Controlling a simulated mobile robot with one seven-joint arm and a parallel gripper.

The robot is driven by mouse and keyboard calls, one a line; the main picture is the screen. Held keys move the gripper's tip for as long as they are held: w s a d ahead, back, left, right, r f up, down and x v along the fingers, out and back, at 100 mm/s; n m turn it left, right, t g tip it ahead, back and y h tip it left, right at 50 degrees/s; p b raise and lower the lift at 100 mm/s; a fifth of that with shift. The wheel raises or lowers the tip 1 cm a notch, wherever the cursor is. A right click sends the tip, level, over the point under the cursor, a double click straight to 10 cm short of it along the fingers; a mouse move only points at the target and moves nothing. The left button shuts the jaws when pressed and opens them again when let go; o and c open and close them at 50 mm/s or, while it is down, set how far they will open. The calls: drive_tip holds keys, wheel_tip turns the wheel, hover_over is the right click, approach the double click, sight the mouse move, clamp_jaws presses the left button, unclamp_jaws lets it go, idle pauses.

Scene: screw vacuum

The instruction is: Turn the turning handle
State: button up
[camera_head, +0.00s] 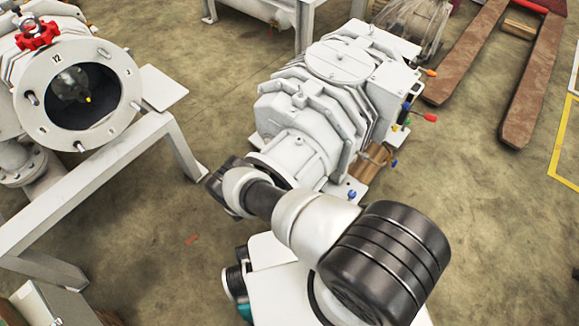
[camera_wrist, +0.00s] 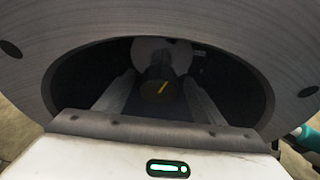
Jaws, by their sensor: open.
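In the wrist view, a dark round knob with a yellow line (camera_wrist: 158,91) sits deep inside the round opening of a grey flange (camera_wrist: 160,18); I take it as the turning handle. The yellow line is tilted slightly. My gripper (camera_wrist: 158,82) reaches into this opening, its two grey fingers apart on the left and right of the knob. I cannot tell whether they touch it. In the head view, my arm ends at the near end of the white pump (camera_head: 310,105), and my arm hides the knob and fingers there.
A second machine with a round flange (camera_head: 33,97) and a red handwheel (camera_head: 36,34) stands on a white frame (camera_head: 85,195) at left. Coloured levers (camera_head: 424,117) stick out at the pump's right. A brown pallet-like thing (camera_head: 525,105) lies at upper right. Open floor (camera_head: 150,250) is at lower left.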

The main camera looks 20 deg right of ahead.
drive_tip(key=shift+w+d+f, duration=0.25)
drive_tip(key=shift+w+d, duration=0.15)
drive_tip(key=shift+d, duration=0.1)
drive_tip(key=shift+c, duration=0.5)
drive_tip(key=c, duration=1)
drive_tip(key=m, duration=0.1)
drive_tip(key=m+t, duration=0.1)
drive_tip(key=shift+s+d+m+t+y, duration=0.15)
drive_tip(key=shift+m+t+y, duration=0.15)
drive_tip(key=shift+y, duration=0.1)
drive_tip(key=shift+m, duration=0.3)
drive_tip(key=o, duration=1.1)
